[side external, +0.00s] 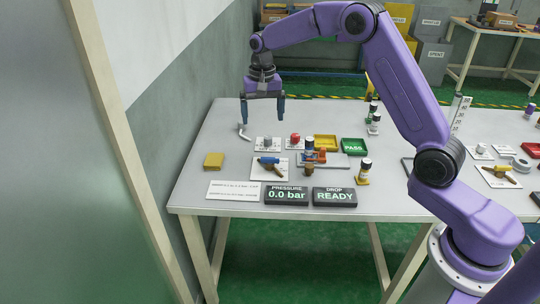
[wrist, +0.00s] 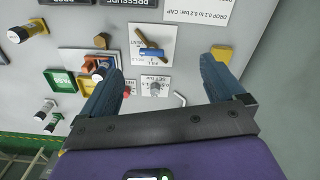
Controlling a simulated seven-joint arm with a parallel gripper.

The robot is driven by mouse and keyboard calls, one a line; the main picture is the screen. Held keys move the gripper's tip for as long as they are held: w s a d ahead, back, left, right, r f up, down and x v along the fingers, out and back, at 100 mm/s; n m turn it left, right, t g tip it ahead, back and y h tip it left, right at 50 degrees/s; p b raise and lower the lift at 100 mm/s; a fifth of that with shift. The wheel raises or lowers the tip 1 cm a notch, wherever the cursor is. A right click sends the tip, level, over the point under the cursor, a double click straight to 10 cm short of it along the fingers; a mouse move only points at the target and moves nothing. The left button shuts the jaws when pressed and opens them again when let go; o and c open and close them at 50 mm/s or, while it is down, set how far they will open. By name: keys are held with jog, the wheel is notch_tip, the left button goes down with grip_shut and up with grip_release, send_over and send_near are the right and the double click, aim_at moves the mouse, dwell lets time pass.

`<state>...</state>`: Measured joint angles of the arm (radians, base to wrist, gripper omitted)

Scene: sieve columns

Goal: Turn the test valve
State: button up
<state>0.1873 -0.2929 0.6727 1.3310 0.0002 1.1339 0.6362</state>
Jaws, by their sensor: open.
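A small valve with a blue body and a brown-orange lever (side external: 269,162) lies on a white card near the left front of the table. It also shows in the wrist view (wrist: 151,53), with the lever slanting across the card. I cannot read the card's label clearly, so I cannot confirm that this is the test valve. My gripper (side external: 262,120) is open and empty, pointing down above the table's back left part, behind the valve. In the wrist view its two blue fingers (wrist: 162,67) are wide apart, with the valve beyond them.
A grey knob (side external: 267,143) and a red knob (side external: 295,138) stand behind the valve. A column in an orange clamp (side external: 309,150), a yellow tray (side external: 325,143) and a green PASS tray (side external: 352,146) are to the right. Displays read 0.0 bar (side external: 286,195) and READY (side external: 334,197).

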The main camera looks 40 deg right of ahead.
aim_at(270, 158)
jog(key=w+d+f+m, duration=0.3)
jog(key=w+d, duration=0.1)
jog(key=d, duration=0.2)
jog(key=f, duration=1.7)
jog(key=shift+s+a, duration=0.1)
jog(key=shift+s, duration=0.15)
jog(key=shift+r, duration=0.1)
jog(key=c, duration=1)
